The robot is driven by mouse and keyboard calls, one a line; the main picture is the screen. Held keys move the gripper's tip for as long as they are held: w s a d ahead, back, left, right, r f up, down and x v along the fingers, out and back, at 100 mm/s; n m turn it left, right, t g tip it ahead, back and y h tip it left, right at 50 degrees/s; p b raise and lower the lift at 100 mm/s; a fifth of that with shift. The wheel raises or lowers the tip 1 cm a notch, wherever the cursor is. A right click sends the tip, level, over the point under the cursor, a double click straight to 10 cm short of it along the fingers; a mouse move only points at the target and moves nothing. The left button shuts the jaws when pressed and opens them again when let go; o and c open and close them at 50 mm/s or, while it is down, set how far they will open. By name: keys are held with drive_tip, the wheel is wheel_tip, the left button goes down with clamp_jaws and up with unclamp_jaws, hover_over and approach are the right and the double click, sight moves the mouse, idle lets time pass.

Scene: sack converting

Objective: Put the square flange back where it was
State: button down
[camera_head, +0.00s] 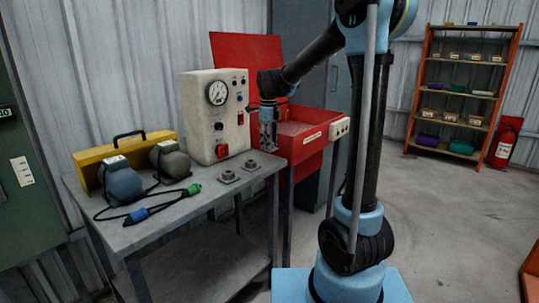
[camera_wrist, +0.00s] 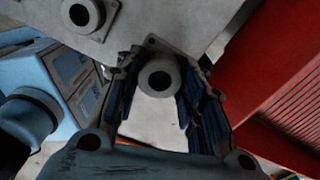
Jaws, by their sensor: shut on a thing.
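My gripper (camera_head: 268,145) points down over the right end of the grey workbench, beside the red machine. In the wrist view its fingers (camera_wrist: 158,88) are closed on both sides of a grey square flange (camera_wrist: 158,74) with a round hub and a central hole. A corner of its square base shows beyond the hub. In the head view this flange is too small or hidden to make out. Two similar flanges, a near one (camera_head: 228,176) and a far one (camera_head: 251,165), lie flat on the bench, left of my gripper. One bench flange (camera_wrist: 81,13) shows at the wrist view's top left.
The grey workbench (camera_head: 160,232) carries a gauge box (camera_head: 218,112), two motor-like units, a yellow case (camera_head: 118,153) and a cable with blue and green plugs. The red machine (camera_head: 303,142) stands close on the right. The bench front is mostly clear.

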sight(269, 152)
drive_tip(key=shift+f, duration=2.25)
drive_tip(key=c, duration=1.1)
unclamp_jaws()
drive_tip(key=shift+o, duration=0.2)
